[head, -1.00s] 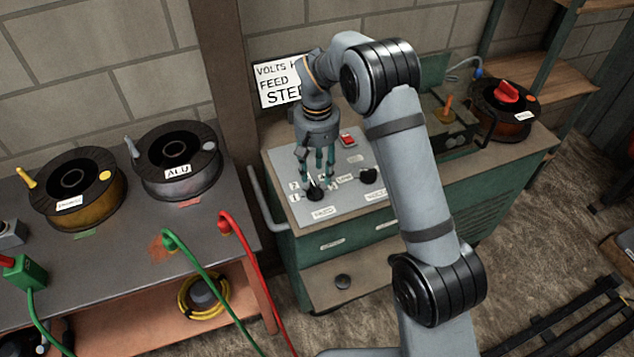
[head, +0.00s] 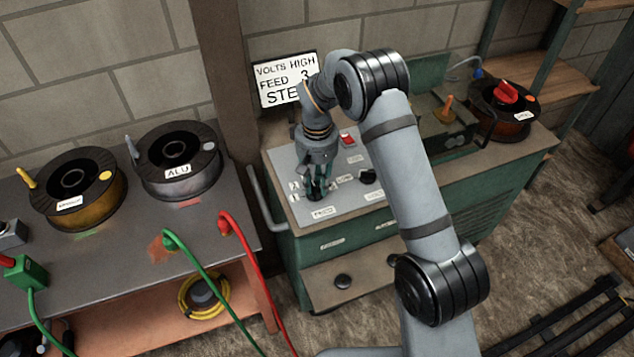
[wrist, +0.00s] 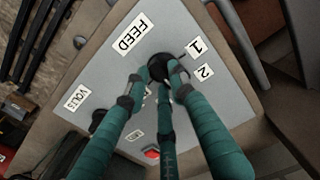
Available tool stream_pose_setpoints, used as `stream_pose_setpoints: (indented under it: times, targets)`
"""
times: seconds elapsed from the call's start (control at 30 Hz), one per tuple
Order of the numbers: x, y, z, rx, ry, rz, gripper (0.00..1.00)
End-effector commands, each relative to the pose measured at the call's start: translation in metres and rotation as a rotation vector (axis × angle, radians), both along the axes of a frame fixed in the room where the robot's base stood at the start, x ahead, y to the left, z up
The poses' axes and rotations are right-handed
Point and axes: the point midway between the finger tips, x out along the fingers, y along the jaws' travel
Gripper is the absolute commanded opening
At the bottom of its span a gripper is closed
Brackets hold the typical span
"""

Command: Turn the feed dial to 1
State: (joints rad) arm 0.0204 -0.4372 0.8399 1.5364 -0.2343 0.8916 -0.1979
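The black feed dial (wrist: 158,66) sits on the grey control panel (head: 345,205) above the FEED label (wrist: 131,35). The labels 1 (wrist: 195,46) and 2 (wrist: 204,71) stand beside it. A short dark mark lies between dial and 1; I cannot tell whether it is the pointer. My three-fingered gripper (wrist: 161,78) is down over the dial, which also shows partly in the head view (head: 314,196). Its fingertips are around the dial, at or very near its sides. Whether they grip it is unclear. The fingers hide part of the dial and other labels.
A second black knob (head: 368,176) and a red switch (head: 347,140) are close by on the panel. A wall sign (head: 285,80) reads VOLTS HIGH, FEED 3, with its last line partly hidden. A handle rail (head: 262,205) runs along the panel's left side.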

Motion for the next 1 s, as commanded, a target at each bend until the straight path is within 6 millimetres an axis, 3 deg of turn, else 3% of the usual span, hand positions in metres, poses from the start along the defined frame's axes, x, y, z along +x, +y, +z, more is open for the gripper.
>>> stream_pose_setpoints:
  times: [0.37,0.73,1.0]
  targets:
    - [0.0000,0.0000,0.0002,0.000,0.000,0.000,0.00]
    - [0.0003,0.0001,0.0003,0.000,0.000,0.026,0.00]
    - [0.0012,0.0006,0.0004,0.000,0.000,0.169,0.00]
